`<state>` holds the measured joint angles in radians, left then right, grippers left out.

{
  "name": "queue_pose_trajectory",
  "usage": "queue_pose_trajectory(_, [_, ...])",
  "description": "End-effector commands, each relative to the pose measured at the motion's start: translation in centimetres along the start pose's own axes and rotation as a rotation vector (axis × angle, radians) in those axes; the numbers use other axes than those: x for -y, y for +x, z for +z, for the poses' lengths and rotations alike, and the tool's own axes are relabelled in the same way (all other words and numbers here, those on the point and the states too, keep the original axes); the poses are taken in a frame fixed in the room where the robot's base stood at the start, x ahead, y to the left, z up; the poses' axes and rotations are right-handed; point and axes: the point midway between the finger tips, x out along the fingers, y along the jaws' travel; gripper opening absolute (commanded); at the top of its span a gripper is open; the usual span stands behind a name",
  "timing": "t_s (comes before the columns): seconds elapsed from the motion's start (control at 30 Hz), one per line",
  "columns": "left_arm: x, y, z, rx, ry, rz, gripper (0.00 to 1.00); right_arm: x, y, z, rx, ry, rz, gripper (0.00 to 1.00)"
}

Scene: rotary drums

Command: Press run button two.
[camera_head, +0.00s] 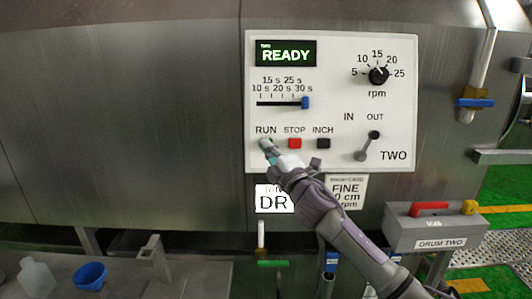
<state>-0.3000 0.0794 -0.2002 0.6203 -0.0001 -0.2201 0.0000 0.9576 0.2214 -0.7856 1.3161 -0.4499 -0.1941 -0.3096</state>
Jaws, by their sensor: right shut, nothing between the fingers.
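The white control panel marked TWO (343,85) is on the steel drum housing. The RUN label (265,130) is at the panel's lower left. My right gripper (267,146) is shut and empty, with its tips just below that label. The fingers cover the spot where the run button sits, so I cannot tell whether they touch it. The red STOP button (295,143) and the black INCH button (323,143) are just right of the fingertips. My left gripper is not in view.
The panel also has a blue-handled slider (305,103), an rpm knob (379,75) and an IN/OUT lever (368,147). A grey box labelled DRUM TWO (436,229) stands at lower right.

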Motion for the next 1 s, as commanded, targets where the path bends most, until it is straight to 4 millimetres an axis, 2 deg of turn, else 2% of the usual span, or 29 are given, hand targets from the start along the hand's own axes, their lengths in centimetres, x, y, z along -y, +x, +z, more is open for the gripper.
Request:
queue_pose_trajectory(0.03, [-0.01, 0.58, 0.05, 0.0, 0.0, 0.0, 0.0, 0.43, 0.25, 0.24, 0.001, 0.0, 0.001, 0.0])
queue_pose_trajectory(0.2, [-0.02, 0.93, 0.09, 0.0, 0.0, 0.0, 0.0, 0.65, 0.85, 0.6, 0.0, 0.0, 0.0, 0.0])
queue_pose_trajectory(1.0, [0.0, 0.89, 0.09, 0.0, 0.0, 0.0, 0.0, 0.62, 0.92, 0.68, 0.0, 0.0, 0.0, 0.0])
